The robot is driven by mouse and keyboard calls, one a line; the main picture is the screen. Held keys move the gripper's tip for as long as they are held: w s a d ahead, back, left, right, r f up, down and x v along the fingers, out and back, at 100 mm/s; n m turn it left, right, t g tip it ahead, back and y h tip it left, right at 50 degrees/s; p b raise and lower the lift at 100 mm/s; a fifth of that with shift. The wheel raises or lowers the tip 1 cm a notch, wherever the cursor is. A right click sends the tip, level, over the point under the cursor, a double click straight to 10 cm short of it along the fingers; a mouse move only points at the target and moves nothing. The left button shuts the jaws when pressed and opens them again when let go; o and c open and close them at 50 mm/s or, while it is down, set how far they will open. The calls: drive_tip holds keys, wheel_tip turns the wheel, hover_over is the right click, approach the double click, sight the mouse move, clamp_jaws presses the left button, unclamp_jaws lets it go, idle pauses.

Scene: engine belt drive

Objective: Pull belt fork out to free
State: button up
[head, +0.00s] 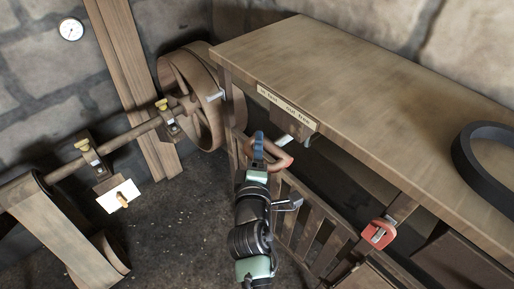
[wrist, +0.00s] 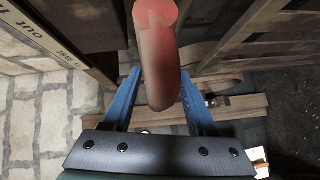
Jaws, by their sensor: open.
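The belt fork's red rounded handle (head: 284,158) sticks out below the bench edge, under the label plate (head: 286,107) whose wording is only partly legible. My gripper (head: 258,145) is beside the handle, its blue fingers pointing up. In the wrist view the handle (wrist: 160,60) shows between the two spread blue fingers of my gripper (wrist: 159,78). The fingers are open, with a visible gap to the handle on each side at their bases. I cannot tell whether the tips touch it. The fork's far end is hidden.
The wooden bench (head: 330,60) spans the right, with a dark belt loop (head: 465,160) on it. A slatted guard (head: 310,225) stands below, near a second red part (head: 378,233). A spoked wheel (head: 190,90) and shaft (head: 120,140) are at left. Some floor is clear.

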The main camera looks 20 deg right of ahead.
drive_tip(key=shift+w, duration=0.1)
drive_tip(key=shift+c, duration=0.2)
drive_tip(key=shift+f, duration=0.1)
clamp_jaws()
drive_tip(key=shift+f, duration=0.1)
